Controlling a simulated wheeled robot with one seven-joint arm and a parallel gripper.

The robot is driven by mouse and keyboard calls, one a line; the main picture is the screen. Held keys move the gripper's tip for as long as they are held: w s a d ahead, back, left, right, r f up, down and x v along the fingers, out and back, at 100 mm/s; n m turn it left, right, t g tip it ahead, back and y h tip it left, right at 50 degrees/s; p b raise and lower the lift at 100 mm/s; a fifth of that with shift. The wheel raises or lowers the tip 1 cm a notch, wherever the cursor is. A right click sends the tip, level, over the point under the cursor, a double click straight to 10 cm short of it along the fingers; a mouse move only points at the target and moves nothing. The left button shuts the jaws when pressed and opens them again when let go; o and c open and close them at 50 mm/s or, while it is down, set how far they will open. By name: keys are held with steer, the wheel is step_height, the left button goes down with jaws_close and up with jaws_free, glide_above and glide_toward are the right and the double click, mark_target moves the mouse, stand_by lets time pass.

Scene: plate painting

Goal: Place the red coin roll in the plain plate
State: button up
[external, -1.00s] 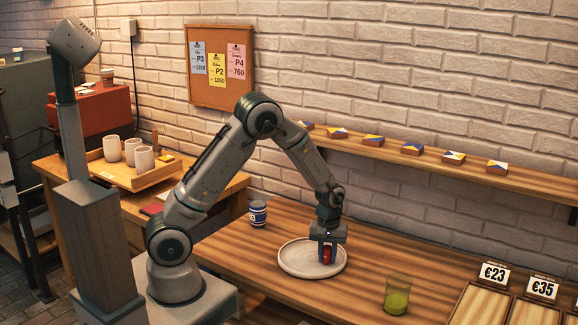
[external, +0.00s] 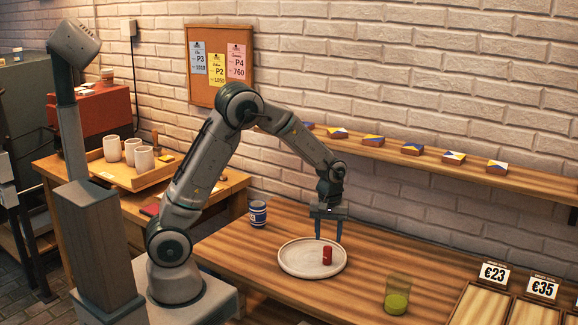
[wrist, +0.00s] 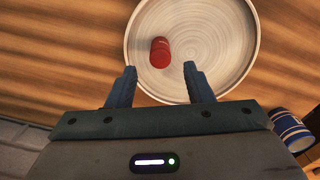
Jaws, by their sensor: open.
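The red coin roll (external: 327,256) stands upright on the plain plate (external: 297,262), right of its middle in the external view. In the wrist view the red coin roll (wrist: 160,52) is on the plate (wrist: 225,50), ahead of the fingertips. My gripper (external: 329,238) is open and empty, above the plate and apart from the roll. Its two spread fingers also show in the wrist view (wrist: 160,80), with nothing between them.
A blue and white cup (external: 258,213) stands behind the plate to the left. A glass of green liquid (external: 397,296) stands to the right. Price-tagged wooden trays (external: 480,302) are at the far right. A shelf with small boxes (external: 412,149) runs along the wall.

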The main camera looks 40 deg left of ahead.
mark_target(327, 247)
step_height(327, 247, up, 4)
steer(key=shift+f, duration=0.1)
steer(key=shift+a+r, duration=0.1)
steer(key=shift+r, duration=0.2)
steer(key=s+a+r+m+t, duration=0.1)
steer(key=s+a+r, duration=0.3)
steer(key=a, duration=0.3)
steer(key=s+a+r+m, duration=0.1)
steer(key=s+a+r, duration=0.2)
steer(key=a+r, duration=0.3)
steer(key=s+a+m+t, duration=0.2)
steer(key=s+a, duration=0.7)
steer(key=s, duration=0.2)
steer(key=shift+a+f, duration=0.15)
steer(key=shift+a, duration=0.2)
